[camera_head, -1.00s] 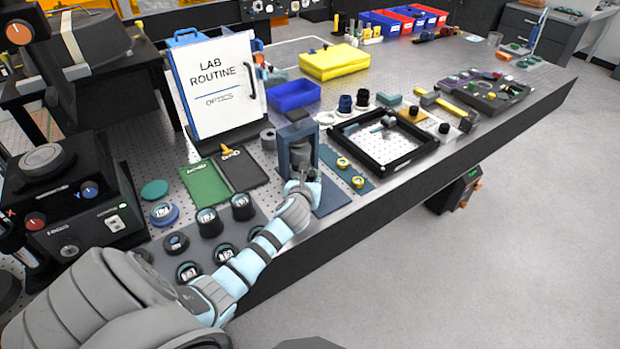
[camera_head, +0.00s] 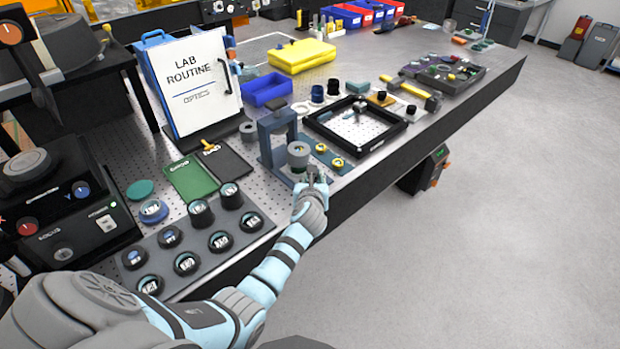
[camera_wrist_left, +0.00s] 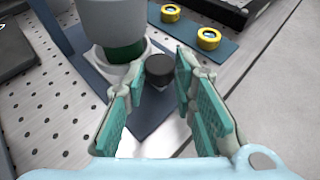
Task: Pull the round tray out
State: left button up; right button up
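My left gripper (camera_head: 312,174) is at the front of a dark blue stand (camera_head: 277,142). The left wrist view shows its two green-padded fingers (camera_wrist_left: 160,75) closed in on both sides of a short black knob (camera_wrist_left: 160,70). The knob is at the near end of the round tray (camera_wrist_left: 128,72), a pale plate. A thick grey cylinder (camera_wrist_left: 113,22) with a dark green lower part stands on the tray. In the head view this grey cylinder (camera_head: 298,153) shows at the stand's open front side. My right gripper is not in view.
A blue mat with two yellow rings (camera_head: 329,155) lies right of the stand, then a black square frame (camera_head: 356,125). The bench edge and open floor are on the near side.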

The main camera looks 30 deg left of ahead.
pick_arm(q)
jog(key=o, duration=0.4)
jog(key=shift+c, duration=0.2)
jog(key=v, duration=1.2)
jog(key=shift+f, duration=0.15)
